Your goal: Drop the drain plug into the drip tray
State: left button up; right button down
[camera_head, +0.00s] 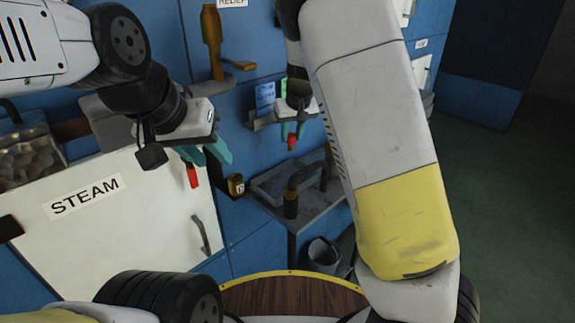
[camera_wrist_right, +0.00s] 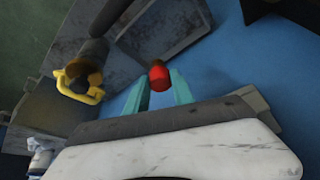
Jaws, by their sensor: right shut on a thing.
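My right gripper (camera_head: 293,131) is shut on a small red piece, the drain plug (camera_head: 292,142). In the right wrist view, the plug (camera_wrist_right: 158,76) sits between the tips of the teal fingers (camera_wrist_right: 159,92). The plug is held in the air, above and behind the grey drip tray (camera_head: 268,184) in the picture. The tray also shows in the right wrist view (camera_wrist_right: 185,28). My left gripper (camera_head: 206,157) is in front of the white STEAM panel, its teal fingers apart. A red part (camera_head: 192,176) shows just below one finger; I cannot tell whether they touch.
A dark bent pipe (camera_head: 292,190) stands up at the tray. A brass fitting (camera_head: 235,185) is left of it. The STEAM panel (camera_head: 130,225) has a handle on its right. A metal bucket (camera_head: 323,256) is below the tray. Open floor (camera_head: 500,190) lies to the right.

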jog(key=shift+w+f, duration=0.2)
jog(key=shift+f, duration=6.35)
jog(key=c, duration=1)
grip_release()
jog(key=shift+r, duration=0.15)
jog(key=v, duration=0.7)
jog(key=shift+s+d+r, duration=0.1)
jog(key=shift+s+r, duration=0.05)
jog(key=shift+r, duration=0.15)
